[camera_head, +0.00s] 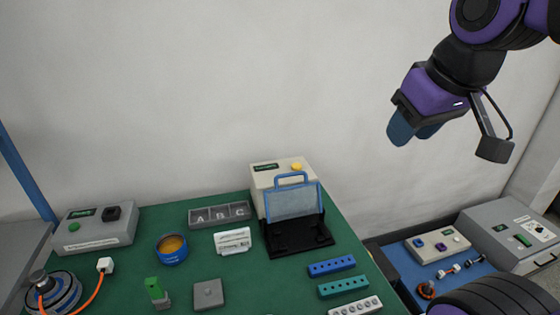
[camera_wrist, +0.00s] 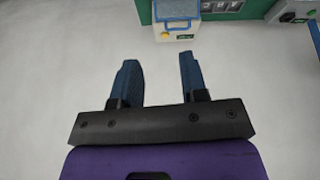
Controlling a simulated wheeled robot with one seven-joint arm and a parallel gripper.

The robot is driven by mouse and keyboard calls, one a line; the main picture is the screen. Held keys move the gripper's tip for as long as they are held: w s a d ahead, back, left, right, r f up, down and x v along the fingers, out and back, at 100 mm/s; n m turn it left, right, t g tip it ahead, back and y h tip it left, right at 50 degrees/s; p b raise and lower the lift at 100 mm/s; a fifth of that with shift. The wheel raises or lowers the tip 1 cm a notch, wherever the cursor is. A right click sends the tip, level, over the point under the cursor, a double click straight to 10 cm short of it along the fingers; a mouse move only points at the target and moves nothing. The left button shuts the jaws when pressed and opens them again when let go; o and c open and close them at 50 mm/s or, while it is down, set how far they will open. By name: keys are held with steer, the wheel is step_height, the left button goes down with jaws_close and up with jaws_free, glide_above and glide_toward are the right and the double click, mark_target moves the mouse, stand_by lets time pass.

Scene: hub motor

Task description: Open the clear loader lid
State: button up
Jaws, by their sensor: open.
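The clear loader lid (camera_head: 293,203) has a blue frame and a blue handle (camera_head: 291,177) on top. It stands tilted up over a black base (camera_head: 297,238), in front of a beige box (camera_head: 268,178) with a yellow button, at the back right of the green table. In the wrist view the beige box (camera_wrist: 176,32) shows at the top, with the blue handle (camera_wrist: 176,21) partly visible beyond it. My gripper (camera_head: 414,132) is in the air, up and to the right of the lid and well apart from it. Its blue fingers (camera_wrist: 157,72) are spread and empty.
A green table (camera_head: 205,270) carries a blue tin (camera_head: 172,250), a grey A B C tray (camera_head: 219,213), a control box (camera_head: 96,228) and several perforated bars (camera_head: 343,289). A lower blue surface with grey equipment (camera_head: 512,234) stands at right. The space between gripper and lid looks clear.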

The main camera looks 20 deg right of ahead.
steer(key=w+n+g, duration=0.1)
steer(key=w+n, duration=0.3)
steer(key=w, duration=0.6)
steer(key=n+g, duration=0.2)
steer(key=n, duration=1.1)
glide_above(291, 174)
steer(key=s, duration=0.1)
step_height(291, 174, down, 20)
steer(key=f, duration=0.7)
steer(key=w+f, duration=0.1)
steer(key=f, duration=0.2)
steer(key=shift+f, duration=0.2)
jaws_close()
